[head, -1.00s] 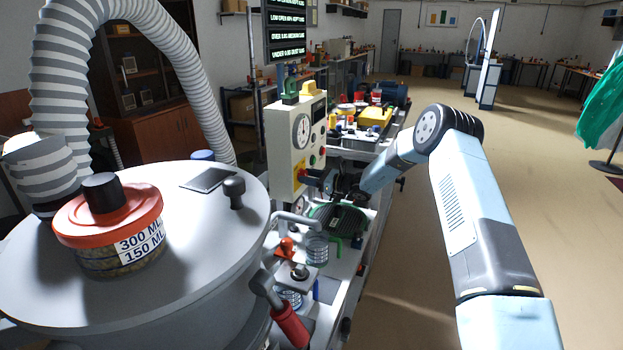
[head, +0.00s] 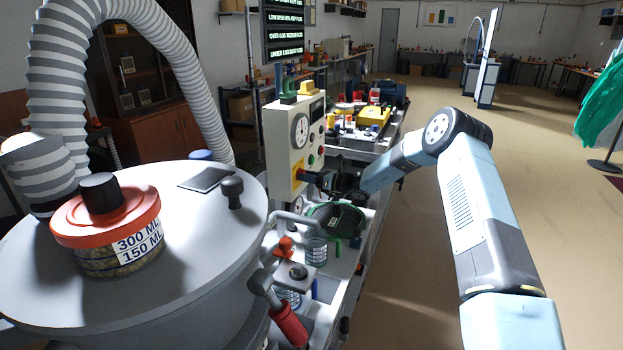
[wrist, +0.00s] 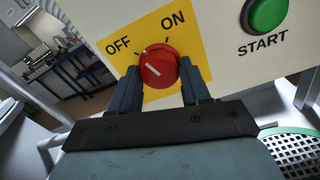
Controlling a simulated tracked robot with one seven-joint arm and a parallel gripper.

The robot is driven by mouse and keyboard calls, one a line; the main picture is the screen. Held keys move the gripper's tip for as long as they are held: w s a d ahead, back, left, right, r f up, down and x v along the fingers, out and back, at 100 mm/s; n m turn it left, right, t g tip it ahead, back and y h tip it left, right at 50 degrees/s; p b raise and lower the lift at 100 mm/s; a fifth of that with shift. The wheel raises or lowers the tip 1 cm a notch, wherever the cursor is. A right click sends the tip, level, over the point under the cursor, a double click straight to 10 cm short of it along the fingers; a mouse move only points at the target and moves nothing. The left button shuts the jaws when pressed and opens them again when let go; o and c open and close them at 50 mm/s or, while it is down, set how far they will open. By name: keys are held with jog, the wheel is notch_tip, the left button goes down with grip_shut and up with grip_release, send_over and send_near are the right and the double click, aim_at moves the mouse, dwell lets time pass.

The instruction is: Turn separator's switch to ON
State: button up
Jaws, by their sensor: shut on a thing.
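The separator's switch is a red round knob (wrist: 158,67) on a yellow plate (wrist: 190,27) marked OFF at left and ON at right. A short white line shows on the left part of the knob's face, on the OFF side. My gripper (wrist: 158,82) is shut on the knob, one dark finger on each side. In the head view my gripper (head: 310,177) reaches the lower front of the pale control box (head: 283,145).
A green START button (wrist: 266,13) sits right of the switch plate. A green-rimmed dark mesh (head: 338,219) lies below the gripper. A large grey drum (head: 190,225) with a red-lidded jar (head: 107,215) stands at left. Open floor (head: 420,260) lies at right.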

jog(key=m, duration=1.1)
jog(key=shift+s+a+m, duration=0.1)
jog(key=shift+a+m, duration=0.15)
jog(key=shift+m, duration=0.15)
dwell(0.3)
jog(key=o, duration=1)
jog(key=shift+d, duration=0.1)
jog(key=shift+o, duration=0.2)
jog(key=shift+d, duration=0.15)
jog(key=v, duration=1.3)
jog(key=shift+d, duration=0.25)
